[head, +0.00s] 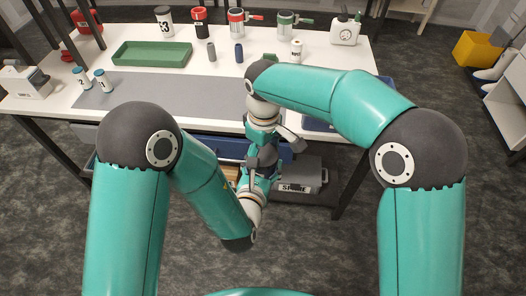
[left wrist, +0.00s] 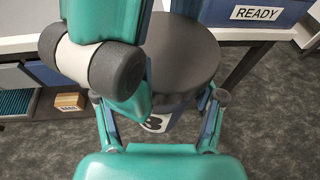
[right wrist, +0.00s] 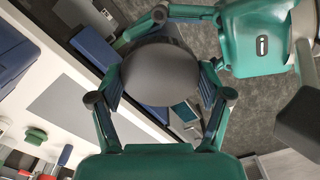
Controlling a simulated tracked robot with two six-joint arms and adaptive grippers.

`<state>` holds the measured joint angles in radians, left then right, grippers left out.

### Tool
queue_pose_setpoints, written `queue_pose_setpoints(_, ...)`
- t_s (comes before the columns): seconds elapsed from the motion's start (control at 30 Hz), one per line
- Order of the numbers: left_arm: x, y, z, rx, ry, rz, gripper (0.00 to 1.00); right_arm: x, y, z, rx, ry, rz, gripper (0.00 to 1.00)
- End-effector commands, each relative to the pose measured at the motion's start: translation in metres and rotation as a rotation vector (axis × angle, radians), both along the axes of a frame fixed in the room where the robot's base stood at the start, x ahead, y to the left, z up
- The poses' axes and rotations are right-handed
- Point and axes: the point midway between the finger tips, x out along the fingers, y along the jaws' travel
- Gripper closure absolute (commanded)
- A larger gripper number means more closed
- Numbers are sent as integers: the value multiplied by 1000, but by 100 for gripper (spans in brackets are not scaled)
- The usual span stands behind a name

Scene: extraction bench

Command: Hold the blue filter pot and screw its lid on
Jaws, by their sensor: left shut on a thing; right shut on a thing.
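The filter pot (left wrist: 178,120) is between my left gripper's fingers in the left wrist view; a strip of its side and part of a white label show. The dark round lid (right wrist: 160,76) is between my right gripper's fingers in the right wrist view, and its wide top (left wrist: 180,55) also shows in the left wrist view, over the pot. My left gripper (left wrist: 160,108) is shut on the pot from the side. My right gripper (right wrist: 160,98) is shut on the lid. Whether the lid is seated on the pot is hidden. In the head view, my arms largely cover both.
The white bench (head: 335,62) stands ahead with a grey mat (head: 180,95), a green tray (head: 152,53), several canisters and small bottles. A blue bin labelled READY (left wrist: 260,12) is close at the right. A grey SPARE case (head: 305,178) sits below the bench.

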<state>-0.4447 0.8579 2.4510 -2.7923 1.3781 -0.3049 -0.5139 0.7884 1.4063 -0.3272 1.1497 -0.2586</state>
Motion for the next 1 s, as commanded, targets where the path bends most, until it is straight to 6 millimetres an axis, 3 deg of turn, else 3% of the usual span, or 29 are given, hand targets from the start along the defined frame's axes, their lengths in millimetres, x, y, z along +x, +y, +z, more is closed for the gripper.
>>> queue_pose_setpoints(0.23, -1, -1, 1, 1, -3, -6, 100, 2, 0, -1, 0, -4, -514, 64)
queue_pose_setpoints(0.4, -1, -2, 1, 2, -4, -6, 100, 2, 0, -1, 0, -4, -556, 64)
queue_pose_setpoints(0.43, -1, -2, 1, 2, -4, -6, 100, 2, 0, -1, 0, -4, -556, 21)
queue_pose_setpoints(0.57, -1, -1, 1, 1, -3, -5, 100, 2, 0, -1, -1, -2, -555, 0)
queue_pose_setpoints(1.0, 0, -1, 1, 0, -2, -2, 100, 1, 1, 7, -1, -2, -554, 0)
